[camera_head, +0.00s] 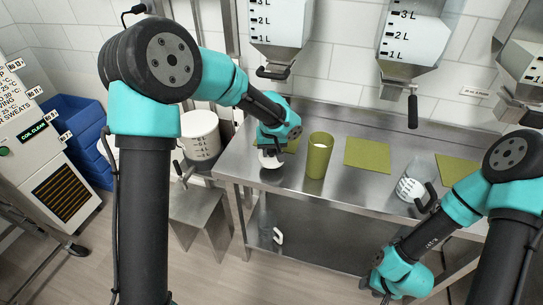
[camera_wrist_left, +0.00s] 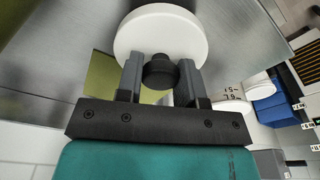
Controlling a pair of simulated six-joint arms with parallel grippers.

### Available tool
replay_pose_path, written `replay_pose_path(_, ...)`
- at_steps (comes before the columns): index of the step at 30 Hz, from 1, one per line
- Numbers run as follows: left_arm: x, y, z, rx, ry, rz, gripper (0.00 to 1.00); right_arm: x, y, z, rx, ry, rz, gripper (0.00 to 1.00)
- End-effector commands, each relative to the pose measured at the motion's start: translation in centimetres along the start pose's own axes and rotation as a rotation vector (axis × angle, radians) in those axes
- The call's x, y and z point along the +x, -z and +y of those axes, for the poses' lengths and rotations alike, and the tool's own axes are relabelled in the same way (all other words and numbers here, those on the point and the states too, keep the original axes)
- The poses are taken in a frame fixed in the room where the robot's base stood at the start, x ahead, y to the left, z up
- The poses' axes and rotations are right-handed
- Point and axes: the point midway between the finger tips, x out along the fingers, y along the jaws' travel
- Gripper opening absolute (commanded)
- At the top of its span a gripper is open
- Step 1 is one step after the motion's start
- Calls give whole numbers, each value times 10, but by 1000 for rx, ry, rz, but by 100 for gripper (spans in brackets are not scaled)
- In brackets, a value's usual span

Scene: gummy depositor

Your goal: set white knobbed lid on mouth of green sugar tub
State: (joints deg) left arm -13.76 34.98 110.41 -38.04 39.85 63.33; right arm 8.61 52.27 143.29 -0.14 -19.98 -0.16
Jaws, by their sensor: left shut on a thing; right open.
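The green sugar tub (camera_head: 319,158) stands upright on the steel table, its mouth open at the top. My left gripper (camera_head: 269,150) is to the left of the tub, apart from it. It is shut on the black knob of the white lid (camera_head: 270,161). The left wrist view shows the round white lid (camera_wrist_left: 160,30) with its knob between the two fingers (camera_wrist_left: 160,72). My right gripper (camera_head: 381,290) is open and empty, low in front of the table at the bottom right.
The steel table (camera_head: 345,195) has green mats, one (camera_head: 367,154) right of the tub. A clear jug (camera_head: 411,184) with a black handle stands further right. Hoppers with black handles (camera_head: 413,108) hang above. A white bucket (camera_head: 200,135) stands left of the table.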

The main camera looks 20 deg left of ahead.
Motion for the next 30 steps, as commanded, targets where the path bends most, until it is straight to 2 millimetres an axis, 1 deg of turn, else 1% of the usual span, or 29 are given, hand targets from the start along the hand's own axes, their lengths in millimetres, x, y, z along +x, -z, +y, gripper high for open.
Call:
replay_pose_path(8,-8,-40,-3,4,1,-1,13,0,0,0,0,0,0,43)
replay_pose_path(11,-13,-63,-5,5,1,-1,13,0,0,0,0,0,0,43)
replay_pose_path(15,-21,-98,-8,6,1,0,13,0,0,0,0,0,0,43)
replay_pose_path(18,-26,-120,-9,6,0,0,13,0,0,0,0,0,0,43)
replay_pose_path(21,-29,-137,-11,4,1,0,13,0,0,0,0,0,0,43)
replay_pose_path(25,-32,-151,-12,3,1,-1,13,0,0,0,0,0,0,43)
replay_pose_path(30,-33,-157,-12,2,0,0,13,0,0,0,0,0,0,43)
